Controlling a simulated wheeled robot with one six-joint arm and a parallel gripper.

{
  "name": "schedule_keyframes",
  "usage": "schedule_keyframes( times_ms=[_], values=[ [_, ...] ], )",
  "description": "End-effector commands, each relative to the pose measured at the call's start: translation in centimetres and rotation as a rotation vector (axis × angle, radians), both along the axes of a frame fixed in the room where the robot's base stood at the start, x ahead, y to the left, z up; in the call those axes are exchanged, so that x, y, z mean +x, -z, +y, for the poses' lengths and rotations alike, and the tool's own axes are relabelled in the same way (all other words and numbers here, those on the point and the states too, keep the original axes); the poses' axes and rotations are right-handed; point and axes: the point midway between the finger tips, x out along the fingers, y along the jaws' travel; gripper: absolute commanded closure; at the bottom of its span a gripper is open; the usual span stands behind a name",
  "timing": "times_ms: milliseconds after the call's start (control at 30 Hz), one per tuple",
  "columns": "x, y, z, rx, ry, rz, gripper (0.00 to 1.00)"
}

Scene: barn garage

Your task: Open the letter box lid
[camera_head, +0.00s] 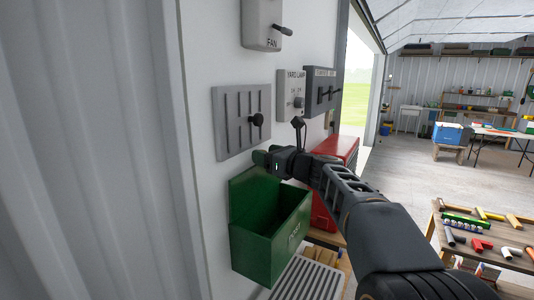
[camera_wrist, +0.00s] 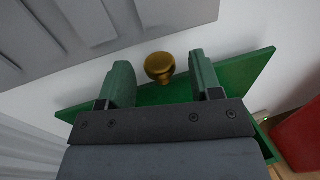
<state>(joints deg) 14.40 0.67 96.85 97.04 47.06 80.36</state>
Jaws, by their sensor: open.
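The green letter box (camera_head: 265,256) is mounted on the white wall, with its top open and its dark inside showing. Its green lid (camera_head: 252,192) stands raised at the back, near the wall. In the wrist view, the lid (camera_wrist: 240,72) runs slantwise behind the fingers. A brass knob (camera_wrist: 160,66) shows between the fingertips, against the white wall; I cannot tell whether they touch it. My gripper (camera_head: 266,158) is above the lid's upper edge, and in the wrist view (camera_wrist: 160,78) its two green fingers are apart.
A grey slatted panel with a black knob (camera_head: 241,121) is on the wall just above my gripper. Switch boxes (camera_head: 291,92) are farther along. A red box (camera_head: 340,150) stands beyond the letter box. A low table (camera_head: 440,215) with tools is at right.

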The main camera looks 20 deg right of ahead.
Motion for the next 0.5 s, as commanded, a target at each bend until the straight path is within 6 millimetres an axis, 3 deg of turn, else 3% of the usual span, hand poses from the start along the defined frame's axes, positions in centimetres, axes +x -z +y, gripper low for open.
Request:
schedule_keyframes(
  times_ms=[300, 500],
  values=[
    [0.14, 0.01, 0.10, 0.000, 0.000, 0.000, 0.41],
    [0.13, 0.01, 0.09, 0.000, 0.000, 0.000, 0.60]
  ],
)
